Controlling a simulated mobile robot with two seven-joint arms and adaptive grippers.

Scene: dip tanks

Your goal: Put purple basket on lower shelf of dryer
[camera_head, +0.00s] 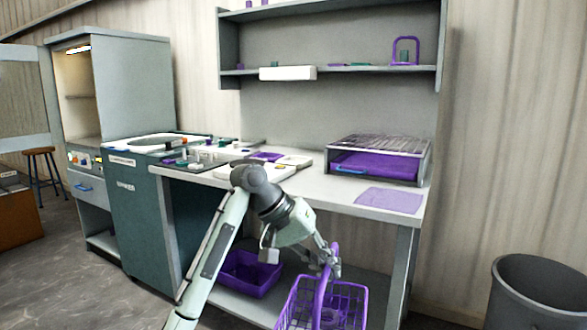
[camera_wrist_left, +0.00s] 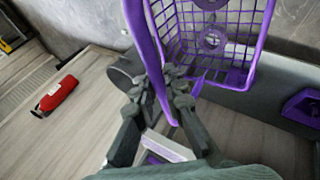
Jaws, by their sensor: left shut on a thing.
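The purple basket (camera_head: 347,305), a wire-grid basket with a tall handle, hangs at the front of the workbench, low in the head view. My left gripper (camera_head: 327,262) is shut on its handle. In the left wrist view the handle runs through the fingers (camera_wrist_left: 172,82), and the basket (camera_wrist_left: 258,45) hangs beyond them with round grey parts inside. The basket's underside is out of view. The tall grey cabinet (camera_head: 135,90) at the far left, apparently the dryer, has its door (camera_head: 22,95) swung open and a lit interior with a shelf (camera_head: 80,97). My right gripper is not shown.
A purple bin (camera_head: 250,273) sits on the bench's under-shelf. The green tank unit (camera_head: 140,215) stands between bench and cabinet. A stool (camera_head: 40,165) is near the open door. A grey waste bin (camera_head: 540,295) stands right. The floor (camera_head: 85,285) in front left is clear.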

